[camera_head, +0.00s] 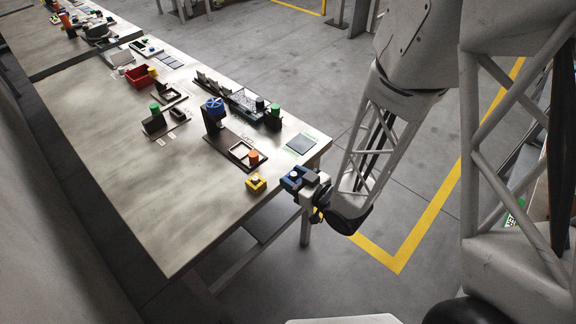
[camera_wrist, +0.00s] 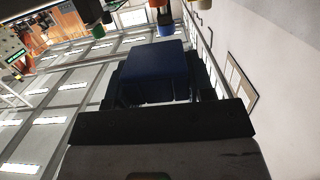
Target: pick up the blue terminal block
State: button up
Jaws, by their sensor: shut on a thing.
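The blue terminal block (camera_wrist: 155,72) sits between the two dark fingers of my gripper (camera_wrist: 162,85) in the wrist view. My gripper is shut on it. In the head view the gripper (camera_head: 299,181) is at the near right edge of the table, with the blue block (camera_head: 291,178) at its tip. The block appears held up, with the room's ceiling and lights behind it in the wrist view. Its lower part is hidden by the gripper body.
A yellow block (camera_head: 256,182) lies on the table (camera_head: 150,200) just left of my gripper. A dark fixture with an orange-topped part (camera_head: 253,157) stands behind it, and a dark flat pad (camera_head: 301,143) lies near the right edge. The table's near left area is clear.

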jog(key=shift+s+d+r, duration=0.1)
jog(key=shift+s+d, duration=0.15)
jog(key=shift+s, duration=0.55)
jog(key=shift+s+d+r, duration=0.1)
jog(key=shift+s+d, duration=0.1)
jog(key=shift+s, duration=0.65)
jog(key=shift+s+d, duration=0.25)
jog(key=shift+s, duration=0.55)
jog(key=shift+w, duration=0.1)
jog(key=w+d+r+m+t+h, duration=0.15)
jog(key=w+d, duration=0.25)
jog(key=w, duration=0.5)
jog(key=w+d+r+m+t+h, duration=0.1)
jog(key=w+d+r, duration=0.25)
jog(key=w, duration=0.55)
jog(key=w+d+r+m+t+h, duration=0.15)
jog(key=w+d, duration=0.35)
jog(key=w, duration=0.5)
jog(key=w+f+h, duration=0.1)
jog(key=w+f, duration=0.4)
jog(key=w, duration=0.4)
jog(key=w+f+m+h, duration=0.1)
jog(key=w+f, duration=0.4)
jog(key=w, duration=0.4)
jog(key=shift+w+d+m+h, duration=0.2)
jog(key=shift+w+m+h, duration=0.1)
jog(key=shift+w, duration=0.1)
jog(key=shift+r, duration=0.1)
